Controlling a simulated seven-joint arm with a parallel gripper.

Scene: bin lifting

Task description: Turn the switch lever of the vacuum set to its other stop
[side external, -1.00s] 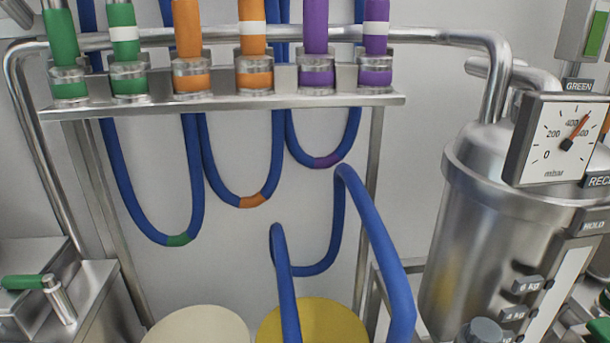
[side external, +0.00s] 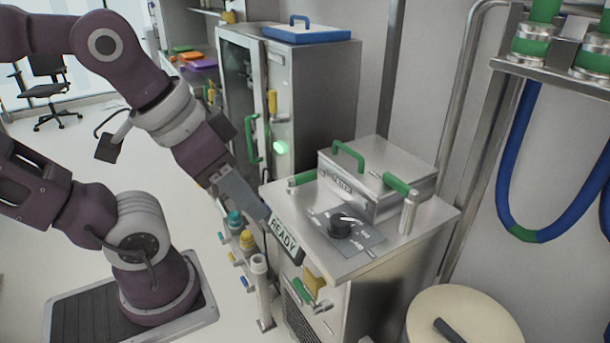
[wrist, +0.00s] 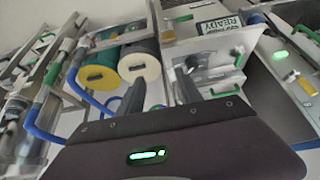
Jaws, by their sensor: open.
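A black rotary switch (side external: 341,226) with a pointer sits on a grey marked plate on the steel top (side external: 305,203) of a cabinet. A green-handled lever (side external: 398,184) on a short post stands to its right. I cannot tell for sure which of these is the vacuum set's switch lever. My gripper is open and empty in the wrist view (wrist: 160,85). In the side view it is by the left front edge of the cabinet, apart from the switch, its fingertips not clear. A READY sign (side external: 283,235) is on the cabinet's front; it also shows in the wrist view (wrist: 220,24).
A steel box (side external: 378,170) with a green handle stands behind the switch. A tall cabinet (side external: 330,85) with a green light is farther back. A cream round lid (side external: 462,312) and a blue hose (side external: 510,190) are at the right.

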